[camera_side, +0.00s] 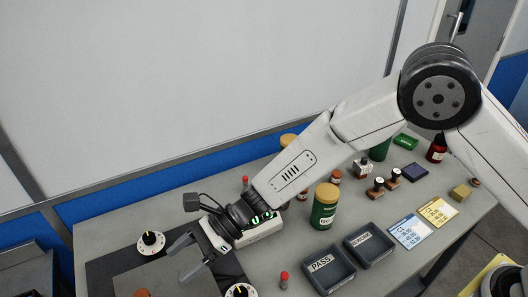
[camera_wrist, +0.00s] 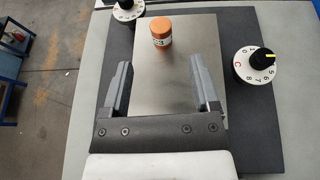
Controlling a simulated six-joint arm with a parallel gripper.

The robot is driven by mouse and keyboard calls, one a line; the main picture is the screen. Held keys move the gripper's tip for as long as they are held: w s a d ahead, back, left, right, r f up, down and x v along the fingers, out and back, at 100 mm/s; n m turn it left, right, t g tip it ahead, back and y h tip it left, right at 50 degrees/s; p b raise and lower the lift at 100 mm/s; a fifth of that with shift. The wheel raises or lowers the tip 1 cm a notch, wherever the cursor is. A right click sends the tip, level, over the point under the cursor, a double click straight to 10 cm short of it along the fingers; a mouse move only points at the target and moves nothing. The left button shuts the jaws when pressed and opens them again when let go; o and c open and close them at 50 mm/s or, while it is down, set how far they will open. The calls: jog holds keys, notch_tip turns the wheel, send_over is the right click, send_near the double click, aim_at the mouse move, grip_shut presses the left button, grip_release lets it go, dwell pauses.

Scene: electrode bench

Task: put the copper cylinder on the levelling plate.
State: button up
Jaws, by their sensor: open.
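The copper cylinder (camera_wrist: 162,35) stands upright on the grey metal levelling plate (camera_wrist: 190,32) in the wrist view, towards its far end. Its orange-brown top (camera_side: 142,293) shows at the bottom edge of the side view; the rest is cut off. My gripper (camera_wrist: 160,64) is open and empty over the plate. Its two fingers are apart, and the cylinder is beyond the fingertips, not between them.
White dials (camera_side: 150,242) with black knobs flank the plate; another dial (camera_wrist: 254,63) is right of my gripper. A PASS tray (camera_side: 328,270), a REWORK tray (camera_side: 369,245), a green jar (camera_side: 324,213) and a small red-topped item (camera_side: 284,278) stand to the right.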

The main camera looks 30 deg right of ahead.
jog(key=shift+v, duration=1.4)
jog(key=shift+d, duration=0.5)
jog(key=s+d+n+t+h, duration=0.1)
jog(key=s+d+n+h, duration=0.2)
jog(key=d, duration=1)
jog(key=s+d+r+n+t+h, duration=0.1)
jog(key=s+d+n+h, duration=0.2)
jog(key=d, duration=1)
jog(key=s+d+n+t+h, duration=0.1)
jog(key=s+d+n+h, duration=0.2)
jog(key=d+n+h, duration=0.4)
jog(key=d+n, duration=0.4)
jog(key=d, duration=0.2)
jog(key=shift+s+d+r+t, duration=0.3)
jog(key=shift+s+r+t, duration=0.1)
